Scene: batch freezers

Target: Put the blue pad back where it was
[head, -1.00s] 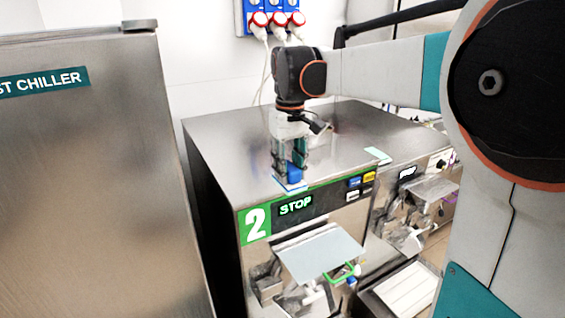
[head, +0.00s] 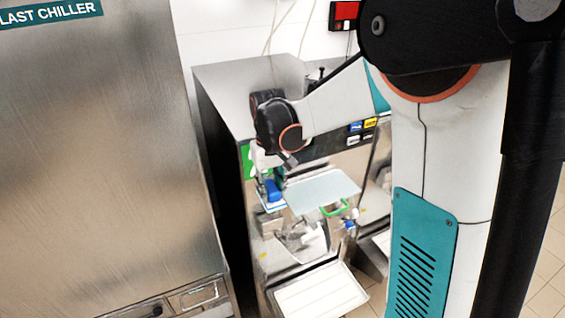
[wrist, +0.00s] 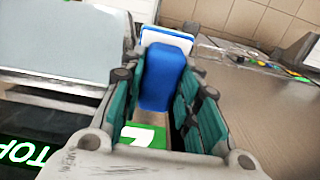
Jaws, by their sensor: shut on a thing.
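The blue pad (head: 273,191) is a blue block with a white and light-blue plate at one end. My gripper (head: 267,188) is shut on it, in front of the freezer (head: 233,88) with the green sign and just left of its pale flat lid (head: 320,189). In the wrist view the blue pad (wrist: 163,80) stands between the two teal-lined fingers of my gripper (wrist: 158,98), its white plate at the far end. I cannot tell whether the plate touches the freezer front. My wrist hides part of the sign and the display.
The tall steel blast chiller (head: 110,150) stands close on the left, with a dark gap beside the freezer. A green handle (head: 337,209) and a steel outlet stick out below the lid. A white tray (head: 318,296) lies lower down.

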